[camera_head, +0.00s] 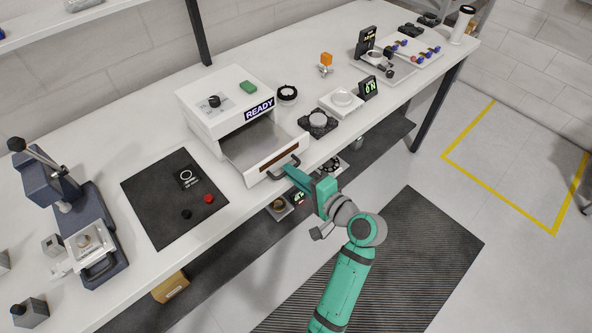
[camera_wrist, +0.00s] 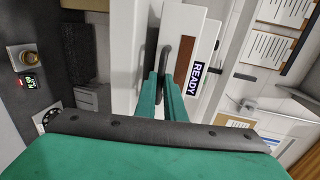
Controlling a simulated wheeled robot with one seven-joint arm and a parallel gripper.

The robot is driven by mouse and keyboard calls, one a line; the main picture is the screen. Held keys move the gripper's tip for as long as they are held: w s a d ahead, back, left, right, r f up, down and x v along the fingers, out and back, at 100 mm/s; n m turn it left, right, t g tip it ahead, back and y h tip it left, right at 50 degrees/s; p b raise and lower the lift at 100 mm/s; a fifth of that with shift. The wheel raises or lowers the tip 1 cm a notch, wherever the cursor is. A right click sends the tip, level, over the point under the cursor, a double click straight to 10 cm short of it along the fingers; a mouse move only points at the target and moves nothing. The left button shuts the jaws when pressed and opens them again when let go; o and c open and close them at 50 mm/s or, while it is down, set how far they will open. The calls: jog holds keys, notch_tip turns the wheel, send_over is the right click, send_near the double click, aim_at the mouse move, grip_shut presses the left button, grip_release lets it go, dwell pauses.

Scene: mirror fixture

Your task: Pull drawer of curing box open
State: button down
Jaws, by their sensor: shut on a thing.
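The curing box (camera_head: 199,101) is a white box on the table with a "READY" sign on its front. Its drawer (camera_head: 238,155) stands out from the box, and the grey inside shows empty. A dark bar handle (camera_head: 284,167) is on the drawer's white front, beside a brown strip. My gripper (camera_head: 290,171) is at the handle, shut on it. In the wrist view the two green fingers (camera_wrist: 161,92) close around the handle (camera_wrist: 165,58). The fingertips' exact contact is partly hidden there.
A black mat (camera_head: 160,215) with red and black buttons lies left of the drawer. A blue-grey press (camera_head: 62,190) stands farther left. A black-based device (camera_head: 318,123) sits close right of the drawer. A lower shelf (camera_head: 378,140) runs under the table; floor in front is open.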

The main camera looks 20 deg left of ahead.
jog(key=c, duration=1.9)
grip_release()
jog(key=shift+o, duration=0.2)
jog(key=v, duration=1)
jog(key=shift+s+d, duration=0.2)
jog(key=shift+d, duration=0.1)
jog(key=s+d+f+m+t+h, duration=0.25)
jog(key=s+d+f+h, duration=0.2)
jog(key=f, duration=0.45)
jog(key=s+d+f+m+t+h, duration=0.1)
jog(key=s+d+f+t+h, duration=0.4)
jog(key=f, duration=0.5)
jog(key=s+d+r+n+h, duration=0.1)
jog(key=s+r+n, duration=0.3)
jog(key=s, duration=0.5)
jog(key=s+d+r+n+t+h, duration=0.1)
jog(key=s+r+n+h, duration=0.3)
jog(key=s, duration=0.6)
jog(key=shift+s+r, duration=0.2)
jog(key=shift+r, duration=0.4)
